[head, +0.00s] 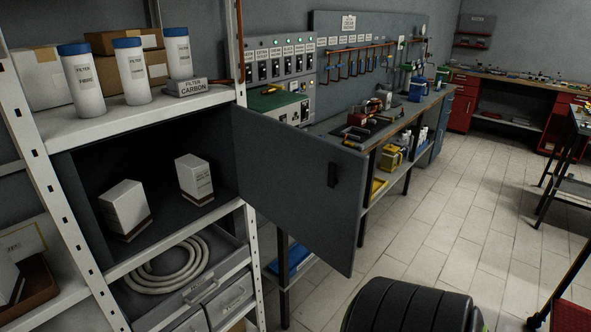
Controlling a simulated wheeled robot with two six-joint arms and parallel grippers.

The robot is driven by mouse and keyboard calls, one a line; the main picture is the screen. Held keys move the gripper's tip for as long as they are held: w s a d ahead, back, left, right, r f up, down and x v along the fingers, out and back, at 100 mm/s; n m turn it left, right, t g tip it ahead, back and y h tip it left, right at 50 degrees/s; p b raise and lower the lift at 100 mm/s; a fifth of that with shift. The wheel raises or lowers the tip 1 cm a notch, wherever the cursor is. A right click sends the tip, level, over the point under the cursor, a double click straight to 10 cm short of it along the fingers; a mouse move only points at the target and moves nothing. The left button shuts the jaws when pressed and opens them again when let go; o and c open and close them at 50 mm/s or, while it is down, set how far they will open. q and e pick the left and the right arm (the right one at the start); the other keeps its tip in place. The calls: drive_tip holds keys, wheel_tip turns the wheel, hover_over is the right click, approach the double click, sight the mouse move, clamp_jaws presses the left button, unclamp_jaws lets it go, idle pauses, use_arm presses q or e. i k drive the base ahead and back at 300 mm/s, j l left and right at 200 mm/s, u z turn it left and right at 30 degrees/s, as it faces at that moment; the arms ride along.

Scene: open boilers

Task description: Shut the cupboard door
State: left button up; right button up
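The cupboard door (295,190) is a dark grey panel standing wide open in the head view. It is hinged on the right side of the cupboard opening and swings out to the right, with a black handle (333,174) near its free edge. The cupboard (150,165) is a dark compartment in a white shelf frame. Two white boxes, a left one (126,208) and a right one (195,178), stand inside it. Neither of my grippers shows in the head view.
White filter bottles (132,75) and cardboard boxes stand on the shelf above. A coiled hose (165,268) lies below the cupboard. A workbench (400,125) is behind the door. A black rounded object (410,308) is at the bottom. The tiled floor (450,225) to the right is clear.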

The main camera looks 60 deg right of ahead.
sight(282, 168)
drive_tip(key=k+l+u, duration=0.2)
drive_tip(key=l, duration=3)
drive_tip(key=l+u, duration=0.2)
drive_tip(key=u, duration=0.45)
